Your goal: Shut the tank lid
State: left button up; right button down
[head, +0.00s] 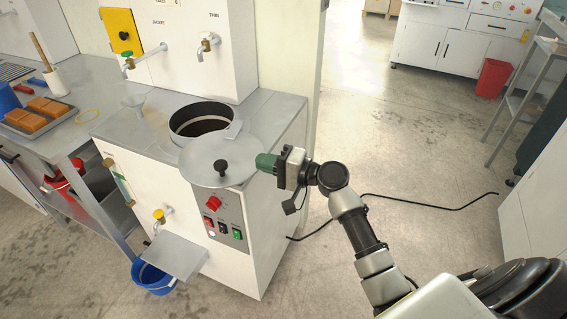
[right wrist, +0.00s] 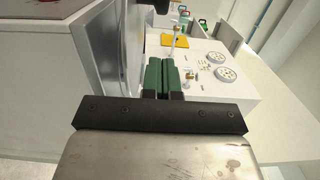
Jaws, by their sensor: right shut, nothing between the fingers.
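The tank (head: 174,128) is a round dark opening in the top of a white and grey cabinet. Its grey disc lid (head: 200,163) lies off the opening, on the near side, with a black knob (head: 221,167) on its face. The opening is uncovered. My right gripper (head: 262,162) has green fingers, shut and empty, just right of the lid and apart from the knob. In the right wrist view the green fingers (right wrist: 165,78) are together, with a grey curved surface, seemingly the lid (right wrist: 132,45), close on the left. My left gripper is not in view.
Taps (head: 207,43) project from the wall unit behind the tank. A control panel with a red knob (head: 213,203) is on the cabinet front, above a grey shelf (head: 176,256) and blue bucket (head: 152,277). A black cable (head: 430,207) crosses the open floor on the right.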

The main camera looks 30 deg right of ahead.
aim_at(240, 175)
jog(key=a, duration=0.1)
jog(key=w+a+p, duration=0.1)
jog(key=a, duration=0.1)
jog(key=w+a, duration=0.1)
jog(key=shift+a+r+p, duration=0.1)
jog(key=shift+a+p, duration=0.2)
jog(key=shift+a, duration=0.1)
jog(key=shift+w+a, duration=0.1)
jog(key=shift+a, duration=0.3)
